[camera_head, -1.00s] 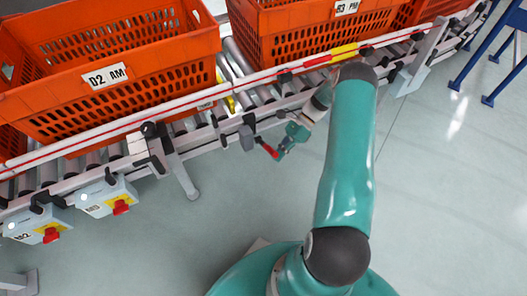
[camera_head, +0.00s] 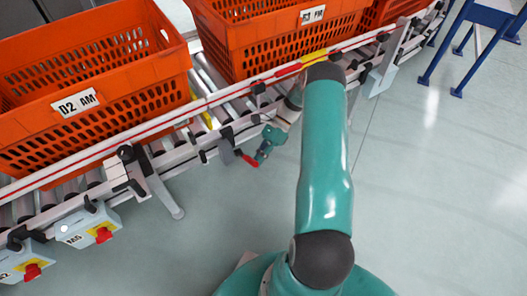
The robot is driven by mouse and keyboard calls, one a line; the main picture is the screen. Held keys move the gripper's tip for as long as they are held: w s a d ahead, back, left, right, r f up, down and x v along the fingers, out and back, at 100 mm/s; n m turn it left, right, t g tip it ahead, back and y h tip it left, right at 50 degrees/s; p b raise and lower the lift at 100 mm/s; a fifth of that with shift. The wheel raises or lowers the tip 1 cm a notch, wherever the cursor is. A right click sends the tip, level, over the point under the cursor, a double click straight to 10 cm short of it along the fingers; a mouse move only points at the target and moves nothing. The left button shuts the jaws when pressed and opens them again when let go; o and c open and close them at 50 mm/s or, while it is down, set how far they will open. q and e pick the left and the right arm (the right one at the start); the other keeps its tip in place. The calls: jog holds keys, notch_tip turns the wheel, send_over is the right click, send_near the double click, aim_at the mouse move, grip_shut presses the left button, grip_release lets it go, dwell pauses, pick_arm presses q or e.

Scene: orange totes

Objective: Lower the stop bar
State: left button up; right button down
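A yellow bar (camera_head: 208,121), apparently the stop bar, shows in part between the rollers, just right of the tote marked D2 AM. The front rail hides part of it. A lever with a red handle (camera_head: 250,160) hangs on a grey block (camera_head: 227,152) at the conveyor's near side. The handle points right and slightly down. My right gripper (camera_head: 262,154), teal and grey, is at the right end of the red handle. Its fingers are too small to tell whether they grip it or only touch it. My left gripper is out of view.
Orange totes (camera_head: 88,55) and (camera_head: 270,45) stand on the roller conveyor behind a front rail with a red line (camera_head: 90,162). Switch boxes with red knobs (camera_head: 104,235) hang at lower left. A conveyor leg (camera_head: 168,196) stands left of the lever.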

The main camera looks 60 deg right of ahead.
jog(key=shift+w+r, duration=0.2)
jog(key=shift+r, duration=0.05)
